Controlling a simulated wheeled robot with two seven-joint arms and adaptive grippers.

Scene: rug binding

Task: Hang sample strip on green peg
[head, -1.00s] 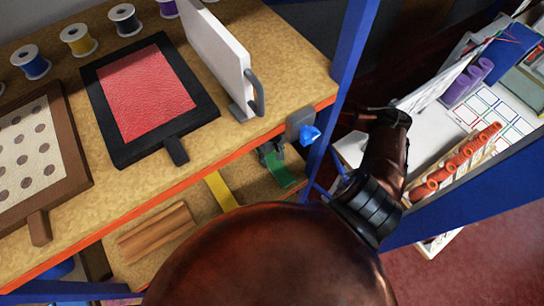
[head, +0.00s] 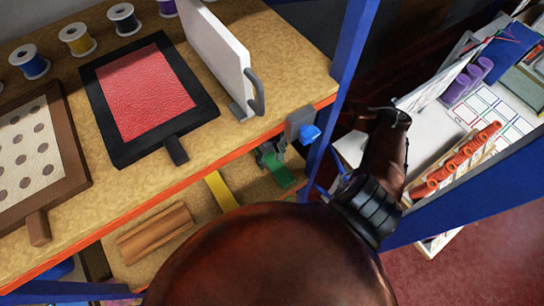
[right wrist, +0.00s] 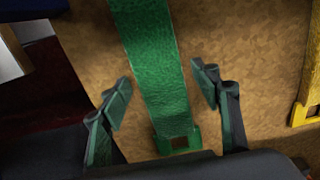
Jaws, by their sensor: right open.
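A green strip (right wrist: 153,55) lies on the tan lower shelf and runs between the fingers of my right gripper (right wrist: 162,87) in the right wrist view. The gripper is open, with a finger on each side and gaps to the strip. The strip's near end has a green end piece with a square hole (right wrist: 180,142). In the head view the green strip (head: 281,174) shows beside my right gripper (head: 270,157), under the upper shelf's edge. I cannot make out a green peg. My left gripper is not in view.
A yellow strip (head: 221,190) lies left of the green one; wooden pieces (head: 155,232) lie beyond it. The upper shelf's orange edge (head: 210,166) and a blue post (head: 352,50) bound the space. A white panel (head: 212,55) stands above.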

